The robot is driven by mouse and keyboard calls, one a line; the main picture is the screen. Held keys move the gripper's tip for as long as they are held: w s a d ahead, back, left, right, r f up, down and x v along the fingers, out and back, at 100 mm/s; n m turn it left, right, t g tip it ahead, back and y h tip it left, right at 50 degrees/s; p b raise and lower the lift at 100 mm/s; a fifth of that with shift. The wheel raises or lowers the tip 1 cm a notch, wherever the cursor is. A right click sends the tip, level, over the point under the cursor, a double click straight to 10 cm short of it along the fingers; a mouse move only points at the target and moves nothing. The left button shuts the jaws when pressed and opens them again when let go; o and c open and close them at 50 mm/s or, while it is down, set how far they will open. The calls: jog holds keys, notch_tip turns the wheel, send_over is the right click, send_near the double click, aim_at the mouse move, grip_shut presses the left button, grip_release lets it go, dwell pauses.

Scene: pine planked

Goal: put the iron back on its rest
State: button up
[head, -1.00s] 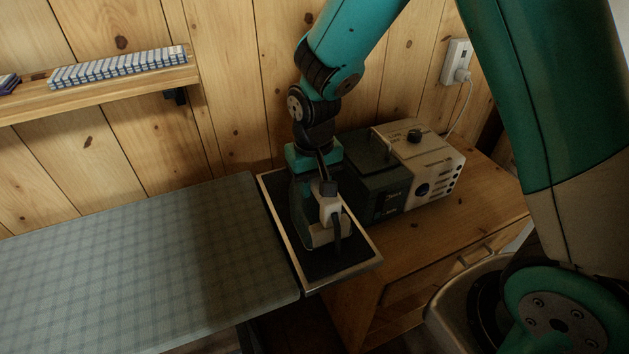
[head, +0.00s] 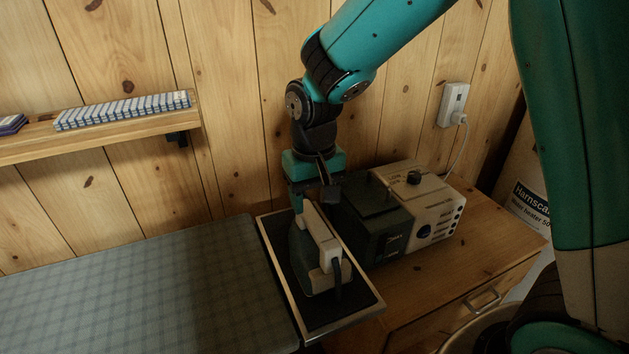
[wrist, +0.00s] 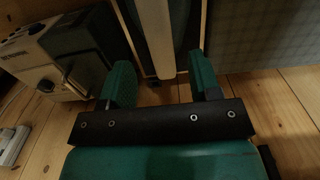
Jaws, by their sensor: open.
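The iron (head: 325,250), with a pale handle and a dark grey-green body, sits sole-down on the rest (head: 350,324), a dark pad in a metal-edged frame at the end of the ironing board. My gripper (head: 313,198) is open above the far end of the iron, close to the handle; the exact gap is hard to judge. In the wrist view the pale handle (wrist: 158,38) runs between the two spread green fingers (wrist: 162,82), with space on both sides. The iron's underside is hidden.
The plaid ironing board (head: 150,290) lies left of the rest. A dark green and cream box (head: 400,215) stands close on the right, on a wooden cabinet (head: 440,285). A wall shelf (head: 100,128) holds small blue-white items. The plank wall is behind.

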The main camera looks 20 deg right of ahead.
notch_tip(320, 180, up, 4)
jog(key=shift+r, duration=0.1)
jog(key=s+a+r+n+y, duration=0.2)
jog(key=s+n, duration=0.1)
jog(key=s, duration=0.7)
jog(key=s+a+r+n+y, duration=0.2)
jog(key=s+r+n, duration=0.1)
jog(key=s, duration=0.7)
jog(key=shift+a+r+n, duration=0.25)
jog(key=shift+n, duration=0.35)
